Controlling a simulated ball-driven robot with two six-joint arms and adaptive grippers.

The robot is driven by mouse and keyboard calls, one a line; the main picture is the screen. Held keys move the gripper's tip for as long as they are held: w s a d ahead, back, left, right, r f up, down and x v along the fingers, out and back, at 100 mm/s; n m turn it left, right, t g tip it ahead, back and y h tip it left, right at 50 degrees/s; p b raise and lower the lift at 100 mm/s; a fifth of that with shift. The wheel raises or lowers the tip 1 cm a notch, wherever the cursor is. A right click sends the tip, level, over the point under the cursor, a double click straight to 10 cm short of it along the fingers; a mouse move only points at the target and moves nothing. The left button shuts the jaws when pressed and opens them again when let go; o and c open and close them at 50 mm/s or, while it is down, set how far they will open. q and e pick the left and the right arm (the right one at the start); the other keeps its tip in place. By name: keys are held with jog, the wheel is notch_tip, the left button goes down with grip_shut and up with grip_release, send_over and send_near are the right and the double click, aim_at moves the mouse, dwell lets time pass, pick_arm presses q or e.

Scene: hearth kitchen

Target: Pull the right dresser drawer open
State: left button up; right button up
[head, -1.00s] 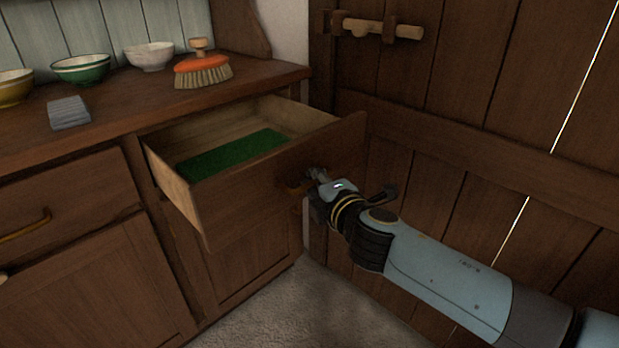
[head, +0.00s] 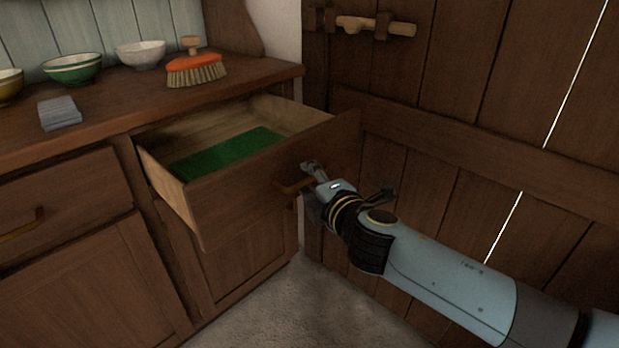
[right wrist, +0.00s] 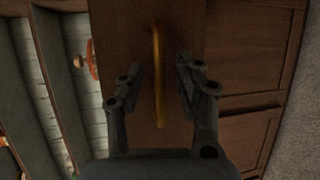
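The right dresser drawer (head: 245,200) is pulled well out of the dresser, and a green lining (head: 225,154) shows inside it. Its brass bar handle (head: 290,187) is on the drawer front. My right gripper (head: 312,168) is at the handle, coming from the right. In the right wrist view the handle (right wrist: 158,75) lies between the two fingers of the right gripper (right wrist: 156,78), with a clear gap on each side. That gripper is open. My left gripper is not in view.
On the dresser top (head: 120,110) are several bowls, an orange brush (head: 196,70) and a folded grey cloth (head: 60,113). The closed left drawer (head: 65,200) is beside the open one. A plank door (head: 450,130) stands close on the right, behind my right arm.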

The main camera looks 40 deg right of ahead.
jog(key=v, duration=1.1)
jog(key=s+f+m+g+y, duration=0.1)
jog(key=s+f+m+g, duration=0.3)
jog(key=f, duration=1)
jog(key=s+f+m+g+y, duration=0.1)
jog(key=s+f+g, duration=0.35)
jog(key=f, duration=1.05)
jog(key=s+a+f+m+g+y, duration=0.1)
jog(key=s+f+m+g, duration=0.2)
jog(key=s, duration=1.1)
jog(key=s+a+f+m+g, duration=0.1)
jog(key=s+f+m+g, duration=0.2)
jog(key=s+f+m, duration=0.4)
jog(key=s+f, duration=0.4)
jog(key=s, duration=0.4)
jog(key=shift+a+f+y+p, duration=0.15)
jog(key=shift+f+y+p, duration=0.05)
jog(key=shift+y+p, duration=0.2)
